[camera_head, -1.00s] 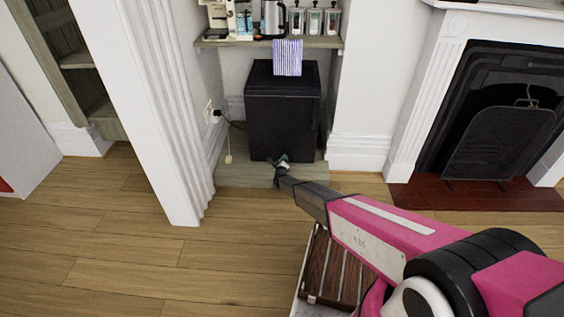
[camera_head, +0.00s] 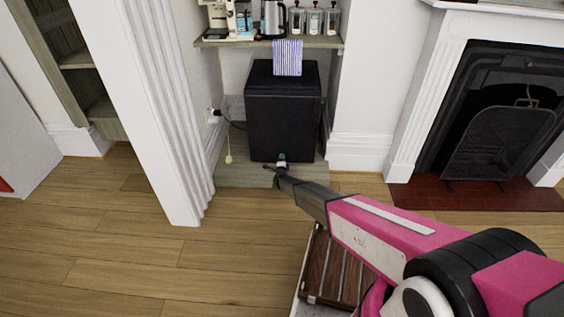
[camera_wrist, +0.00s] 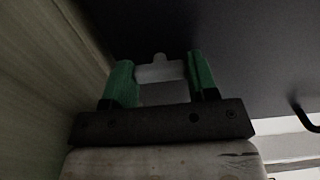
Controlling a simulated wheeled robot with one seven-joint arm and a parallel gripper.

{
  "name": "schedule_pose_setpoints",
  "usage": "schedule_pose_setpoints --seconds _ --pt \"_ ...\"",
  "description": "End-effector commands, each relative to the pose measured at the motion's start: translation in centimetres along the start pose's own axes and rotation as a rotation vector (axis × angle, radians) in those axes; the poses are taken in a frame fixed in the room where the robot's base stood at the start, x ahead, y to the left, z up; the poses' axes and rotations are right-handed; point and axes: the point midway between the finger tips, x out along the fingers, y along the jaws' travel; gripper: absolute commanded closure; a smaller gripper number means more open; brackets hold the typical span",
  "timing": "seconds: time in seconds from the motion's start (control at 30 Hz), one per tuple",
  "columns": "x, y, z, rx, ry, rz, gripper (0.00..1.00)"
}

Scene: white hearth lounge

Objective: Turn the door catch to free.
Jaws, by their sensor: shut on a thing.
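The small black fridge (camera_head: 283,110) stands in the alcove with its front facing me. My gripper (camera_head: 281,160) is at the lower front edge of its door. In the wrist view, my gripper (camera_wrist: 161,78) has its two green fingertips closed on a small light grey piece, the door catch (camera_wrist: 158,71). The catch sits between the tips against the dark fridge face, with a small nub on its far side.
A shelf (camera_head: 225,43) with a kettle (camera_head: 273,18) and jars is above the fridge, and a striped cloth (camera_head: 288,57) hangs from it. A white pillar (camera_head: 160,110) stands left, a fireplace (camera_head: 500,115) right. Wooden floor (camera_head: 110,240) is clear at front left.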

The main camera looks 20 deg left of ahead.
Motion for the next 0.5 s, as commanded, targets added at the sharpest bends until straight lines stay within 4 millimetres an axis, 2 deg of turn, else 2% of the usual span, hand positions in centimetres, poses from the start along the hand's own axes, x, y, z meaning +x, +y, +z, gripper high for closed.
schedule_pose_setpoints --seconds 0.47,0.5 --pt "-0.03 0.08 0.03 -0.017 -0.001 0.001 0.71" --pt "-0.03 0.08 0.03 -0.017 -0.001 0.001 0.37"
